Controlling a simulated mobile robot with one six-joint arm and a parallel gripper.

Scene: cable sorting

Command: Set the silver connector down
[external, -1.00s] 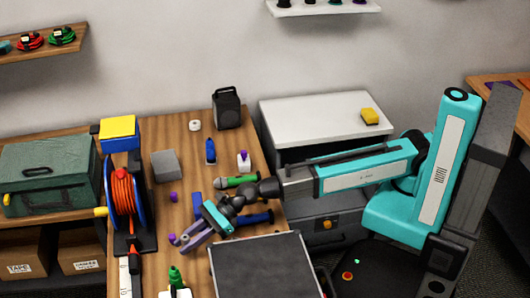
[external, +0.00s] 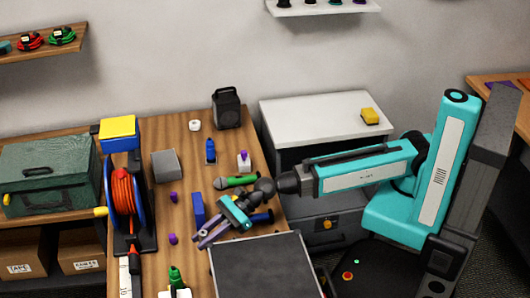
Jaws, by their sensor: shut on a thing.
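My gripper (external: 201,240) is low over the wooden workbench (external: 150,190), with its purple-grey fingers pointing down and to the left. It is shut on the silver connector (external: 204,233), a small pale piece showing between the fingers. The fingers hide most of the connector. I cannot tell whether it touches the bench top. The fingers are just in front of a blue block (external: 198,208) and right of a small purple piece (external: 173,239).
An orange cable reel (external: 122,192) stands at left. A dark-topped box (external: 262,265) is at front right. A green-handled connector (external: 240,181) and dark blue cylinder (external: 262,217) lie near the wrist. A grey block (external: 166,165) and speaker (external: 228,108) are farther back.

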